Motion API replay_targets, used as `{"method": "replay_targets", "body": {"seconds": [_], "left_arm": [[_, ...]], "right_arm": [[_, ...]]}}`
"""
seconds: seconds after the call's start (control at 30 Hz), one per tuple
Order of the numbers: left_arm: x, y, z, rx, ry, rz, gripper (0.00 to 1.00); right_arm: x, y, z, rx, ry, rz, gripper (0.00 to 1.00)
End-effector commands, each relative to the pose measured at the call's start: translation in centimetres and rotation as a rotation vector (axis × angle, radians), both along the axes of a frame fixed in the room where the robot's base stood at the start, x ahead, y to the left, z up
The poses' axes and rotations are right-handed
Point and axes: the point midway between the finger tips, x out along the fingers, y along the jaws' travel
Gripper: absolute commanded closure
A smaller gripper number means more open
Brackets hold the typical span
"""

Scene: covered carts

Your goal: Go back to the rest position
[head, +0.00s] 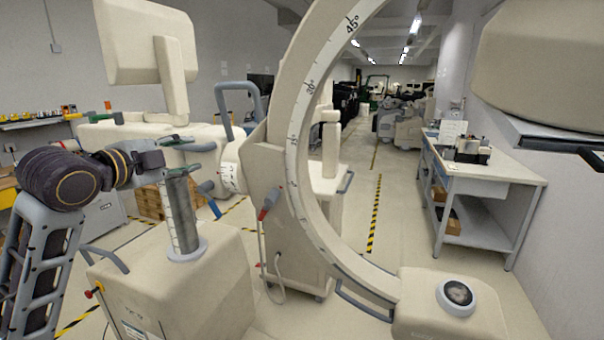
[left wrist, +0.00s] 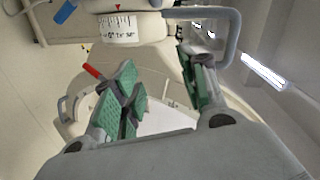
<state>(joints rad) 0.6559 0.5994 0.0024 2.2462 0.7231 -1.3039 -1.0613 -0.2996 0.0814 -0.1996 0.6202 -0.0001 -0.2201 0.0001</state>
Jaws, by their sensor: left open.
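My left gripper (head: 190,157) reaches in from the left in the head view, at the end of my dark arm. Its jaws are apart, with green pads, and nothing shows between them. It is in front of or above the top of a grey column (head: 182,222) on a cream cart (head: 185,285); I cannot tell whether they touch. In the left wrist view my left gripper (left wrist: 160,92) is open and empty, with a white-collared cream machine part (left wrist: 130,28) beyond the fingers. My right gripper is not in view.
A large cream C-shaped arc (head: 298,150) with degree marks stands just right of my left gripper. A cream unit with a round disc (head: 457,296) is at the lower right. A grey workbench (head: 480,185) stands farther right. The aisle floor (head: 400,200) is clear.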

Motion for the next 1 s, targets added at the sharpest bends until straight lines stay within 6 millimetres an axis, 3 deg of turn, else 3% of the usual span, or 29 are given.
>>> {"method": "replay_targets", "body": {"seconds": [0.1, 0.47, 1.0], "left_arm": [[0.4, -0.5, -3.8, -0.047, 0.075, 0.019, 0.57], [0.2, -1.6, -14.2, -0.185, 0.286, 0.1, 0.57], [-3.7, -2.9, -28.7, -0.386, 0.582, 0.275, 0.57]], "right_arm": [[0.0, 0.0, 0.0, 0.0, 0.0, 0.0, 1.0], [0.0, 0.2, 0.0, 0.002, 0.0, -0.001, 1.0], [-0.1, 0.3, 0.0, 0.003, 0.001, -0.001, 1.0]]}}
